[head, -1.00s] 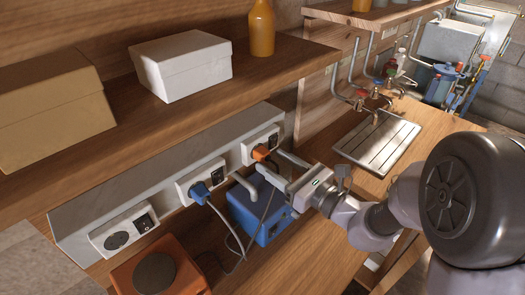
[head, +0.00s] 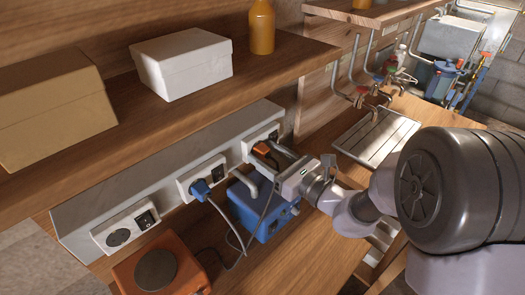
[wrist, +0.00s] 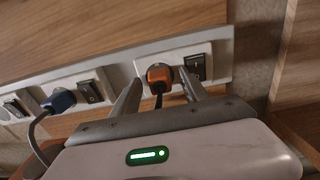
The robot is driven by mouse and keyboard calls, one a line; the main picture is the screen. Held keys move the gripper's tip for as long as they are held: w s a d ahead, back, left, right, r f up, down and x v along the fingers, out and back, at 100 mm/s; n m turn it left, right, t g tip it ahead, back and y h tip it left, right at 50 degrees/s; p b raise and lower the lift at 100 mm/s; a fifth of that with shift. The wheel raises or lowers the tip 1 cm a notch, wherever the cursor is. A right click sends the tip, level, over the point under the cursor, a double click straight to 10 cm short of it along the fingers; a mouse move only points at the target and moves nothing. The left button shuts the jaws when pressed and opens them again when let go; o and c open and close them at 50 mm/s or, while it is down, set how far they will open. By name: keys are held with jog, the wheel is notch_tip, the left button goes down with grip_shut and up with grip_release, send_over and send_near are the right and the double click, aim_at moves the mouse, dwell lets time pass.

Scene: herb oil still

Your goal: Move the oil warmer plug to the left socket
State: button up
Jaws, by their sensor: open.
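An orange plug (head: 262,148) sits in the right socket on the grey wall rail. A dark cable hangs from it, also seen in the wrist view (wrist: 159,75). My gripper (head: 261,153) is open, its two fingers reaching toward this plug. In the wrist view my gripper (wrist: 160,80) has one finger on each side of the plug; contact cannot be told. A blue plug (head: 200,188) with a grey cable sits in the middle socket. The left socket (head: 117,237) is empty. An orange warmer with a round dark plate (head: 178,278) stands below it.
A blue box (head: 262,212) with a grey handle stands below the right sockets, close under my gripper. Rocker switches sit beside each socket. A wooden shelf (head: 95,150) with boxes and an amber bottle overhangs the rail. Loose cables hang to the worktop.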

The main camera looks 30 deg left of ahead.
aim_at(267, 155)
jog(key=shift+c, duration=0.2)
dwell(0.3)
grip_shut()
jog(key=shift+b+v, duration=0.8)
jog(key=shift+v, duration=2.15)
